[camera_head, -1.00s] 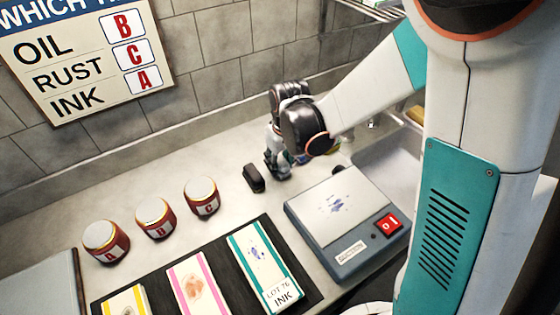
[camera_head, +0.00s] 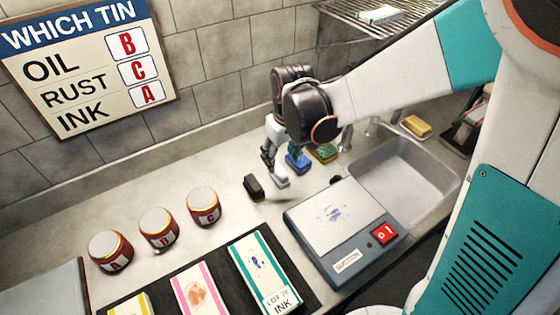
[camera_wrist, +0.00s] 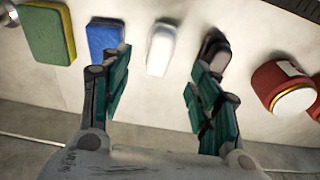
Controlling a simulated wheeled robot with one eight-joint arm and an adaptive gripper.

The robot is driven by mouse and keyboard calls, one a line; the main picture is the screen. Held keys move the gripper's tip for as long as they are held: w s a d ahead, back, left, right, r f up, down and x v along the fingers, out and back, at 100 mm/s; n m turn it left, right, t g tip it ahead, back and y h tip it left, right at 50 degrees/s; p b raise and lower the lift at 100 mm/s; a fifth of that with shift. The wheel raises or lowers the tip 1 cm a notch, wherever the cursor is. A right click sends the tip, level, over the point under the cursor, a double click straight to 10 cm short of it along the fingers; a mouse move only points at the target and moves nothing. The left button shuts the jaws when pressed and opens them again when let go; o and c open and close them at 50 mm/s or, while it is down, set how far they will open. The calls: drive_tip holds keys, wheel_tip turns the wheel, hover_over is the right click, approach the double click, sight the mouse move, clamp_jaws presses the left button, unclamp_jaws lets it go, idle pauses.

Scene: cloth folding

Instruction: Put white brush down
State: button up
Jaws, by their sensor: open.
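The white brush (camera_head: 279,181) rests on the counter between a black brush (camera_head: 254,187) and a blue brush (camera_head: 298,163). In the wrist view the white brush (camera_wrist: 161,48) lies between the lines of my two fingers, apart from both. My gripper (camera_head: 270,158) is just above it in the head view, pointing down. In the wrist view my gripper (camera_wrist: 163,62) is open and holds nothing. The black brush (camera_wrist: 214,47) is close by the right fingertip and the blue brush (camera_wrist: 104,38) by the left one, each partly hidden by a finger.
A green and yellow sponge (camera_head: 323,153) lies beyond the blue brush. A suction box (camera_head: 350,262) with a red switch stands in front, beside a sink (camera_head: 425,178). Several red tins (camera_head: 158,228) stand left. Sample cards lie on a black mat (camera_head: 215,285).

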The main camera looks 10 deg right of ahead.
sight(283, 173)
drive_tip(key=s+d+r+m+t, duration=0.2)
drive_tip(key=s+d+r, duration=0.3)
drive_tip(key=s+r, duration=0.2)
drive_tip(key=s+d+r+m+t, duration=0.2)
drive_tip(key=s+d+r+t, duration=0.1)
drive_tip(key=s+d+r, duration=0.2)
drive_tip(key=shift+s+d+r+m+t+h+p, duration=0.25)
drive_tip(key=shift+s+r+h+p, duration=0.2)
drive_tip(key=shift+s+r, duration=1.3)
drive_tip(key=shift+o, duration=0.5)
drive_tip(key=shift+s+f, duration=0.35)
drive_tip(key=shift+f, duration=0.1)
drive_tip(key=shift+a, duration=0.1)
